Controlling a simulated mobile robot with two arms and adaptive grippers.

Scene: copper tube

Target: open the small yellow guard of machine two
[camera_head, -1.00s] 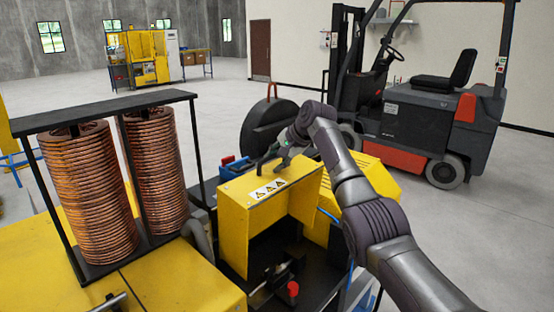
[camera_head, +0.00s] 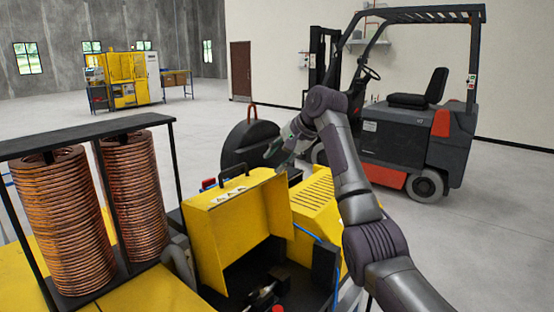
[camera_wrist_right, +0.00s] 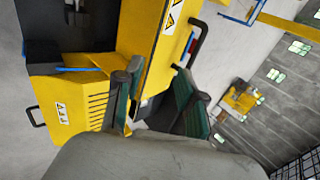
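The yellow guard (camera_head: 225,235) with warning labels and a black handle (camera_head: 233,170) stands tilted up above a dark machine interior. In the right wrist view, a yellow panel (camera_wrist_right: 145,30) with warning labels and a dark handle (camera_wrist_right: 198,45) lies just beyond the fingers. My right gripper (camera_head: 274,156) is to the right of the handle and apart from it in the head view. In the right wrist view its fingers (camera_wrist_right: 158,100) are spread with nothing held between them. My left gripper is out of view.
Two copper coil stacks (camera_head: 65,225) stand in a black frame at left. A vented yellow cover (camera_head: 318,200) adjoins the guard's right. A black disc (camera_head: 247,145) and a forklift (camera_head: 405,150) are behind. Grey floor is open at right.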

